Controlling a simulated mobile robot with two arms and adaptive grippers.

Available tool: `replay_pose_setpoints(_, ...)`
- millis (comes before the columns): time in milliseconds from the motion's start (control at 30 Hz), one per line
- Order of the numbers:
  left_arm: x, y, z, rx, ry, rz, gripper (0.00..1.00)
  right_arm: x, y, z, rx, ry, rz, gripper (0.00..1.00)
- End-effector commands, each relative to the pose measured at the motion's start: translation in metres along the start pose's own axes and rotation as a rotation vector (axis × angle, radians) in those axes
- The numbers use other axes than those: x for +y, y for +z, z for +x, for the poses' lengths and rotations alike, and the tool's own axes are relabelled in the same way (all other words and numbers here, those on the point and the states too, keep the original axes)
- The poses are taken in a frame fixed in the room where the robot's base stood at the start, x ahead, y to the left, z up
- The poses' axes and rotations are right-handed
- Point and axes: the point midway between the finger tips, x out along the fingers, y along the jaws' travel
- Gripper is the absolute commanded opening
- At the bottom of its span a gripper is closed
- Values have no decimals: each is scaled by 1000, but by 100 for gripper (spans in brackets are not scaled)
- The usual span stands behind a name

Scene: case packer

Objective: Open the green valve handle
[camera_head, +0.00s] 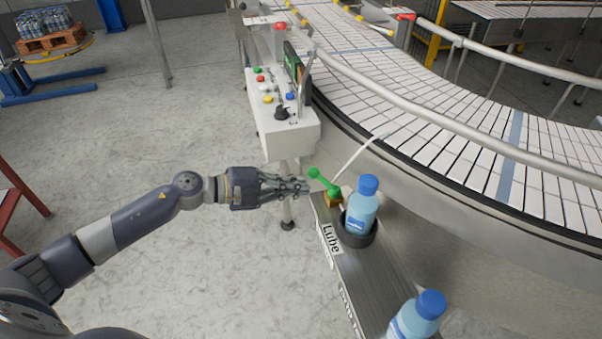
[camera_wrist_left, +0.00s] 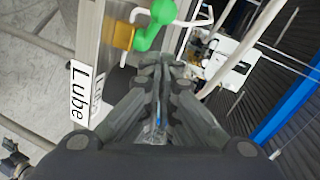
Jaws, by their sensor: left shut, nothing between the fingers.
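The green valve handle (camera_head: 324,181) sits on a brass valve body (camera_head: 334,198) at the far end of the metal shelf marked "Lube". My left gripper (camera_head: 306,187) is shut and empty, its fingertips just left of the handle in the head view; I cannot tell whether they touch. In the left wrist view the handle (camera_wrist_left: 156,24) and brass body (camera_wrist_left: 122,36) are beyond and slightly left of the shut fingers (camera_wrist_left: 160,62). My right gripper is not in view.
A blue-capped bottle (camera_head: 361,208) stands in a dark round holder beside the valve. Another bottle (camera_head: 417,318) is nearer on the shelf (camera_head: 372,285). A control box with buttons (camera_head: 283,125) stands behind. The curved conveyor (camera_head: 440,110) fills the right. The floor at left is open.

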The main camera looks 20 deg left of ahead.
Motion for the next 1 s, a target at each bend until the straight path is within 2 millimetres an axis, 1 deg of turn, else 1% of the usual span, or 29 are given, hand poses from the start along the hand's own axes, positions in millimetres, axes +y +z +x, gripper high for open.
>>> replay_pose_setpoints(33,-3,7,3,-6,-3,-1,0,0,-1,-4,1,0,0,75)
replay_pose_setpoints(133,-2,14,11,-5,-2,-1,0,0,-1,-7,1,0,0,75)
replay_pose_setpoints(300,-1,24,19,-5,0,-1,0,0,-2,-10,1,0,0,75)
replay_pose_setpoints(467,0,26,22,-4,0,0,0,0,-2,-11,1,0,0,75)
replay_pose_setpoints(800,1,27,22,-4,1,1,0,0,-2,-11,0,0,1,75)
replay_pose_setpoints(1000,2,30,23,15,5,8,0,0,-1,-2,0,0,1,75)
